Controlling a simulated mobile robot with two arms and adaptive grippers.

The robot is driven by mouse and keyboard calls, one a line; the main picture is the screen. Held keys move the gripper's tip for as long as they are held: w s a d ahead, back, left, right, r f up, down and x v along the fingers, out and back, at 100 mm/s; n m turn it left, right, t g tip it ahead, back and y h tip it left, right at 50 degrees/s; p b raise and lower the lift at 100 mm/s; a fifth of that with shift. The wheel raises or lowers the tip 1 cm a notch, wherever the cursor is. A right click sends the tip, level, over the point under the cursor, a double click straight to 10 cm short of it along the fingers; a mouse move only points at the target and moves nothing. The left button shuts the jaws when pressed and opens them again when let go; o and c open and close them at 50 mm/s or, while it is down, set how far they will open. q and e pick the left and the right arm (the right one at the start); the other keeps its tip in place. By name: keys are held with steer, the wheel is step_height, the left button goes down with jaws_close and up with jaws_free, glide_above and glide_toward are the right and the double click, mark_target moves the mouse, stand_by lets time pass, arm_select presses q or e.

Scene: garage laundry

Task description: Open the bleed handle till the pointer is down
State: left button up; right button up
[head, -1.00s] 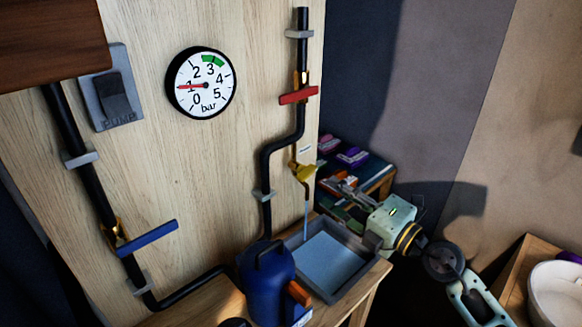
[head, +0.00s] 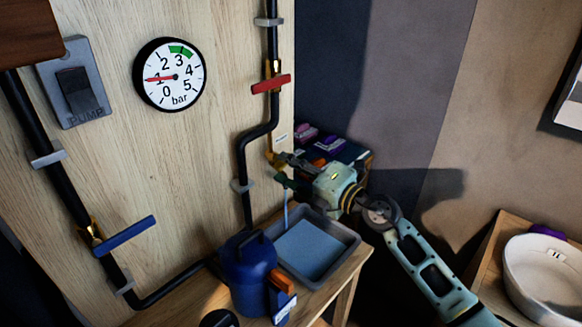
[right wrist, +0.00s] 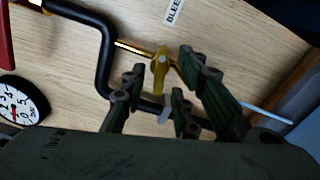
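The yellow bleed handle (right wrist: 158,70) sits on the thin brass pipe under a "BLEED" label in the right wrist view. In the head view the brass fitting (head: 274,158) is partly hidden by my right gripper (head: 284,170). My right gripper (right wrist: 160,95) is open, its dark green fingers on either side of the handle. Whether they touch it I cannot tell. The gauge (head: 169,75) has its red pointer near 1 bar, below the green zone. A thin water stream (head: 286,212) runs from the bleed into the grey tray (head: 349,236). My left gripper is not in view.
A red lever (head: 271,84) lies across the pipe above the bleed. A blue lever (head: 125,236) is on the left pipe beneath the pump switch (head: 75,90). A blue canister (head: 248,270) stands left of the tray. A white basin (head: 545,280) is at right.

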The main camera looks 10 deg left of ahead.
steer(key=shift+c, duration=0.3)
jaws_close()
steer(key=shift+n, duration=0.8)
steer(key=shift+o, duration=0.3)
jaws_free()
